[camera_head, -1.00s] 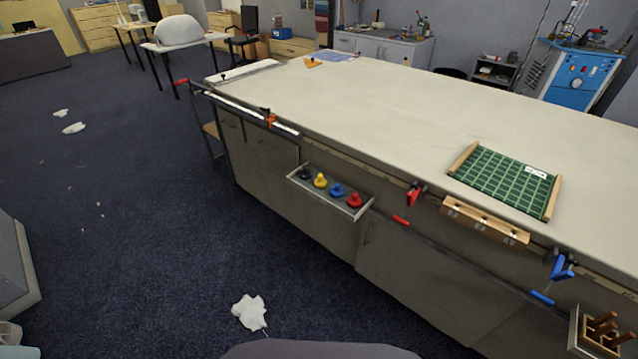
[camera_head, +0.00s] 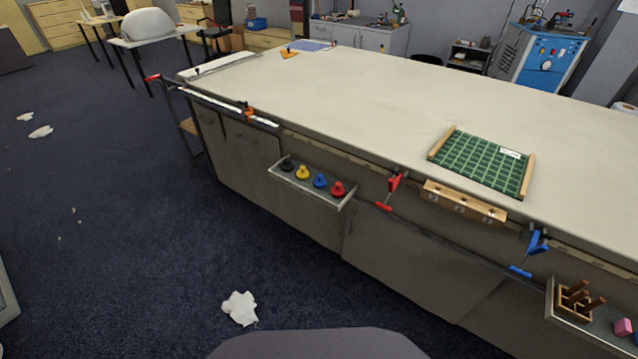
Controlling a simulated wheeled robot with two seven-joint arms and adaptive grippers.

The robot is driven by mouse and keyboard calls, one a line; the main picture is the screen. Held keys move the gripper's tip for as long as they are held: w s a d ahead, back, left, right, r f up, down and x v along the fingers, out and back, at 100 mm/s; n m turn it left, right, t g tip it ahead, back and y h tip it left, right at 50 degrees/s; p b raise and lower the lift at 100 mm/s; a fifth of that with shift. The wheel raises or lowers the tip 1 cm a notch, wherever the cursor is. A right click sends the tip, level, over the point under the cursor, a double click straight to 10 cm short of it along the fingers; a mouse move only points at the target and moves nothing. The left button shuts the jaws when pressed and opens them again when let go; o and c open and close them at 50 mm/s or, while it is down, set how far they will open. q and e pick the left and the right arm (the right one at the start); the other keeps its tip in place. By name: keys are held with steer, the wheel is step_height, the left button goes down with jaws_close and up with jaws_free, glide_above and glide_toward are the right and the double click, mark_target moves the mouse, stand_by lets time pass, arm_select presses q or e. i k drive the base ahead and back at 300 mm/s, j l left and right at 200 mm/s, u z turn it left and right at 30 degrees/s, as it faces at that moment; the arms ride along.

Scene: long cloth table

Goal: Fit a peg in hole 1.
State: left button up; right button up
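A wooden block (camera_head: 463,203) is fixed at the front edge of the long table, with several dark marks or holes along its face. Its numbers are too small to read, so I cannot tell which hole is 1. Several brown wooden pegs (camera_head: 580,298) stand in a small wooden holder in a grey tray (camera_head: 549,301) on the table's front side at the lower right. Some pegs look tilted. Neither of my grippers is in view.
The table (camera_head: 350,105) is mostly bare; a green gridded board (camera_head: 480,163) lies near its front edge. A red clamp (camera_head: 394,184) and a blue clamp (camera_head: 537,243) flank the block. A tray of coloured knobs (camera_head: 345,206) hangs left. White scraps (camera_head: 240,308) lie on the open floor.

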mark_target(493, 217)
steer(key=l+z, duration=0.25)
steer(key=z, duration=0.2)
steer(key=i+l+z, duration=0.15)
steer(key=z, duration=0.3)
steer(key=i+l+z, duration=0.15)
steer(key=z, duration=0.3)
steer(key=i+l+z, duration=0.15)
steer(key=z, duration=0.3)
steer(key=i+l+z, duration=0.15)
steer(key=z, duration=0.3)
steer(key=u, duration=1.45)
